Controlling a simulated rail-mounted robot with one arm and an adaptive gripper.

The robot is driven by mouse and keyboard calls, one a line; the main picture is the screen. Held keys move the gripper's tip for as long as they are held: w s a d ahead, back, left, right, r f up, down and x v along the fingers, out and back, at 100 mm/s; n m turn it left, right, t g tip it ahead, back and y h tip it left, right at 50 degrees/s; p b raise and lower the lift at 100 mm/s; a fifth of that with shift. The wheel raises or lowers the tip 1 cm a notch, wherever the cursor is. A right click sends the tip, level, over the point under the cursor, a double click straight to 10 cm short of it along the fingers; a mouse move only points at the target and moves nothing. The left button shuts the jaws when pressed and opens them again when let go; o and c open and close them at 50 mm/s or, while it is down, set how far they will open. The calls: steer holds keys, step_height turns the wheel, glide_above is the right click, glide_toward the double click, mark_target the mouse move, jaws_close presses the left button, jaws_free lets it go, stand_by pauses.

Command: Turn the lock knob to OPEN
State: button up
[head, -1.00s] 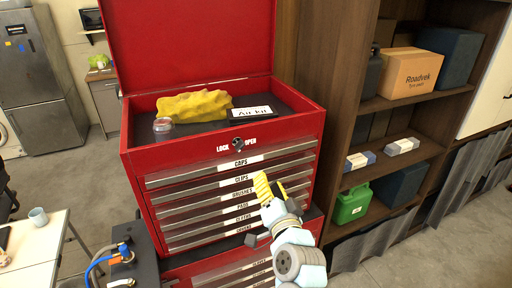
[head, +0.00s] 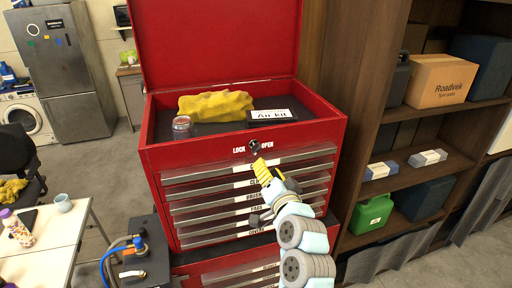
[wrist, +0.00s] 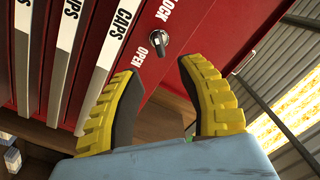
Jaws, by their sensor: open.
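The lock knob (head: 254,147) is a small dark knob on the front top edge of the red tool chest (head: 215,150), between the words LOCK and OPEN. It also shows in the wrist view (wrist: 158,42), just beyond the fingertips and apart from them. Its exact pointing direction is hard to tell. My gripper (head: 267,170) has yellow ribbed fingers with dark inner pads. It is open and empty, just below the knob in the head view. In the wrist view the knob lies between the lines of the two fingers (wrist: 160,70).
The chest lid is raised. A yellow cloth (head: 215,105), a jar (head: 182,126) and an Air kit box (head: 270,116) lie in the top tray. Labelled drawers lie below the knob. A shelf (head: 425,160) with boxes stands at the right, a table (head: 45,240) at the left.

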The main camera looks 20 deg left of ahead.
mark_target(257, 152)
steer(key=shift+p+x, duration=0.95)
steer(key=shift+x, duration=4.15)
steer(key=shift+a, duration=0.1)
steer(key=shift+c, duration=0.2)
steer(key=shift+f, duration=0.1)
jaws_close()
